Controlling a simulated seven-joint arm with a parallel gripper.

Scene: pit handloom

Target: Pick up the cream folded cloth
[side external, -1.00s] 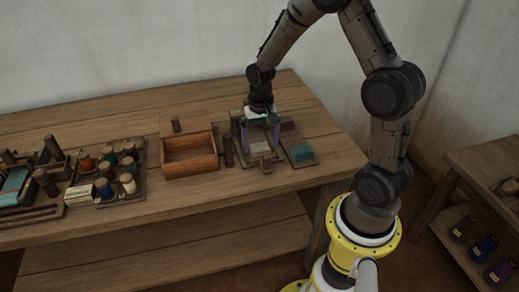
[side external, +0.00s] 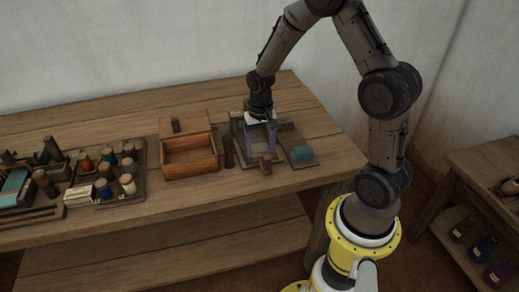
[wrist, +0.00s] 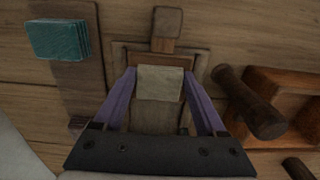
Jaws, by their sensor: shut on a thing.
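The cream folded cloth (wrist: 160,82) is between the tips of my gripper's two purple fingers (wrist: 159,74) in the wrist view. The fingers touch or nearly touch its left and right edges, and my gripper is shut on it. In the side view, my gripper (side external: 261,148) points down over a small wooden tray (side external: 241,161) near the right part of the bench. The cloth is hard to make out there, and I cannot tell how far it is above the tray.
A teal folded cloth (side external: 302,154) lies on a board just right of the tray. A dark upright peg (side external: 228,152) and an open wooden box (side external: 190,163) stand to the left. Thread spools (side external: 127,184) fill a rack further left. The bench's front right is clear.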

